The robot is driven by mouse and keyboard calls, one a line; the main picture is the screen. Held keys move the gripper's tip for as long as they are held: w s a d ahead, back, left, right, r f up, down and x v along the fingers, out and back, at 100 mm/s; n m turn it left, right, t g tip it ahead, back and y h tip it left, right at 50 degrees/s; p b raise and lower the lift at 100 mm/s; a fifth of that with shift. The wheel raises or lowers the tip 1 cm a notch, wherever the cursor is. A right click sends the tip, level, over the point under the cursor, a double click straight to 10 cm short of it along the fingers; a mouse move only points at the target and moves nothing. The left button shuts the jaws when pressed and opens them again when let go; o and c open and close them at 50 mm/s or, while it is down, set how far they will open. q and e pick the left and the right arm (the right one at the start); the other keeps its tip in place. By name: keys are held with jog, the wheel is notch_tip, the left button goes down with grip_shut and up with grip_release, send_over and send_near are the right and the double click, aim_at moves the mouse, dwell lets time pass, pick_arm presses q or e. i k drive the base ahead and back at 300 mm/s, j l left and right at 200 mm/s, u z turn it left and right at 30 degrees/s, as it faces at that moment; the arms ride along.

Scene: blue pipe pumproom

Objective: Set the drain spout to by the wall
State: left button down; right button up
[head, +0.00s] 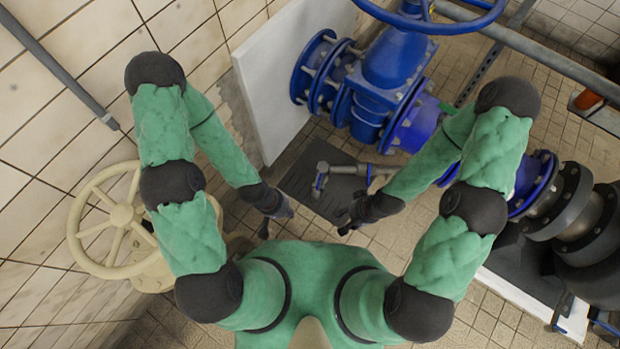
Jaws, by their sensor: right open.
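The drain spout appears to be the grey metal pipe piece (343,169) in the middle of the view.
A large blue valve and pipe (386,82) stand behind the spout, with a blue handwheel (428,12) above. A white panel (286,78) stands at the back left. A cream handwheel (121,216) is by the tiled wall at left. Dark flanged pipes (580,222) fill the right.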

aim_at(323, 169)
jog(key=i+l+z, duration=0.1)
jog(key=z, duration=0.3)
jog(key=i+z, duration=0.3)
jog(key=z, duration=0.15)
